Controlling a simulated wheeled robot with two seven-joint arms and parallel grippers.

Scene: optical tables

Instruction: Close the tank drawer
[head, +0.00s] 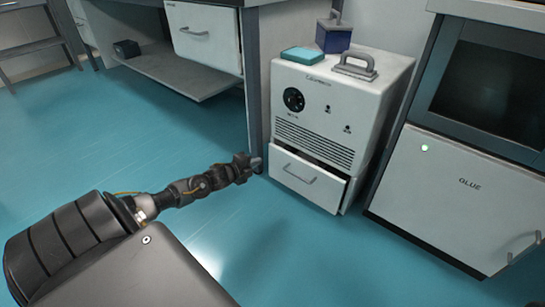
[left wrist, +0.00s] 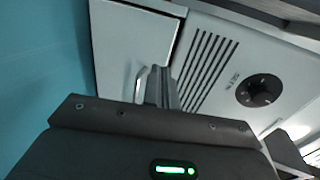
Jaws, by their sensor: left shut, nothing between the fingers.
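The tank drawer (head: 318,191) is the white bottom drawer of the white tank unit (head: 380,100). It is pulled out a little, with a dark gap above its front. Its front and grey handle also show in the left wrist view (left wrist: 125,45). My left gripper (head: 256,163) is shut and empty, close to the left side of the drawer front in the head view. In the left wrist view its fingertips (left wrist: 160,84) appear beside the handle and partly cover the drawer. I cannot tell whether they touch it. My right gripper is not in view.
A metal table leg (head: 252,80) stands just left of the unit. A white cabinet marked GLUE (head: 455,205) stands to the right. A teal box (head: 303,55) and a dark blue container (head: 333,37) sit on the unit. The teal floor in front is clear.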

